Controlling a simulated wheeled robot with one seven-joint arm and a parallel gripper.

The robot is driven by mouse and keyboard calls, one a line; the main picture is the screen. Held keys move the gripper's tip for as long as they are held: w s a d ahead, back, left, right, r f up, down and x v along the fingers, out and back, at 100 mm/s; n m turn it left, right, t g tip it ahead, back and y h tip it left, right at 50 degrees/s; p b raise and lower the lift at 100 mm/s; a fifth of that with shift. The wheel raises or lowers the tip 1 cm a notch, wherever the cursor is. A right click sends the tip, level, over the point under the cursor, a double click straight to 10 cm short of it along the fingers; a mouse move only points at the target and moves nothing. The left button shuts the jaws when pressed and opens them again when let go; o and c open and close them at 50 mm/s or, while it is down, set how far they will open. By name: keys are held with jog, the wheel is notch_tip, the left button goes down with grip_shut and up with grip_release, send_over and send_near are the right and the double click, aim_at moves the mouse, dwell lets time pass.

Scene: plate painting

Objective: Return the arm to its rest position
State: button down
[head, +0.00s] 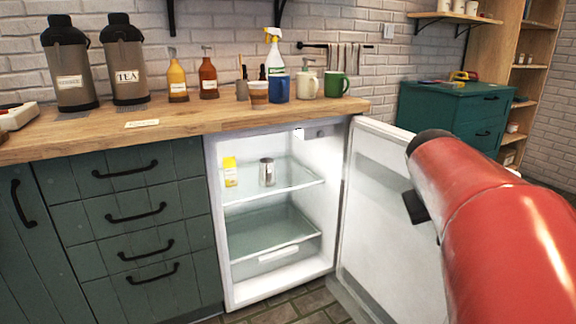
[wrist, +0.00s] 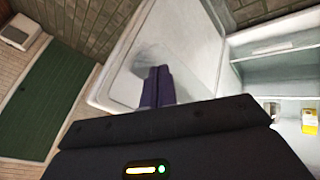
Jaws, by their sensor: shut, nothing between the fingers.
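My red arm (head: 500,215) fills the right side of the head view, in front of the open fridge door (head: 385,225). A dark part shows at its left edge, but I cannot tell if it is a finger. In the wrist view my gripper (wrist: 158,72) is shut and empty, its two dark fingers together. They show against the white fridge door (wrist: 190,40). I cannot tell whether they touch it.
The lit fridge (head: 225,270) stands open with a yellow carton (head: 230,172) and a can (head: 267,172) on its upper shelf. A wooden counter (head: 200,117) holds two flasks, bottles and mugs. A green cabinet (head: 440,108) stands behind the door.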

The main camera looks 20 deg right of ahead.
jog(key=s+a+f+n+y, duration=0.1)
jog(key=s+a+f+y, duration=0.1)
jog(key=a, duration=0.7)
jog(key=s+a+f+n+t+y, duration=0.1)
jog(key=s+a+f, duration=0.3)
jog(key=a, duration=0.5)
jog(key=s+a+f+n+t+y, duration=0.1)
jog(key=s+a+f+y, duration=0.2)
jog(key=a, duration=0.6)
jog(key=shift+s+a+f+n+y, duration=0.2)
jog(key=shift+a+f+n+y, duration=0.15)
jog(key=shift+f, duration=0.5)
jog(key=shift+a, duration=0.1)
